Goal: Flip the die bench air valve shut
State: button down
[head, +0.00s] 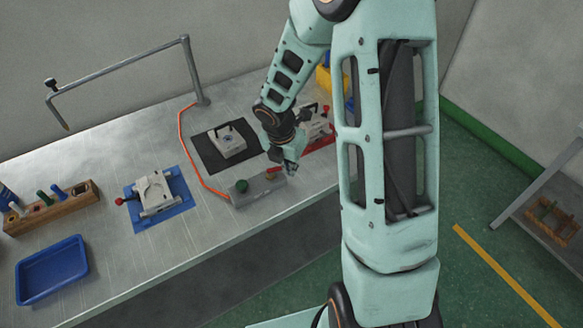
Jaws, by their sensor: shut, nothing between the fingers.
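The air valve is a small grey block (262,191) near the bench's front edge, with a green round knob (241,186) on its left part and a red lever (275,170) at its right end. An orange hose (186,150) runs to its left end. My gripper (289,170) is shut and empty, pointing down close beside the red lever at the block's right end. I cannot tell whether it touches the lever. The fingertips are small and dark here, and the lever's exact angle is hard to read.
A grey die on a black mat (207,157) lies behind the valve. Another die (154,193) lies on a blue mat to the left. A red mat (323,140) with a die is partly behind my arm. A blue tray (52,270) and wooden tool rack (50,210) stand far left.

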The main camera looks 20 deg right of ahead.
jog(key=shift+w+a, duration=0.15)
jog(key=shift+a, duration=0.8)
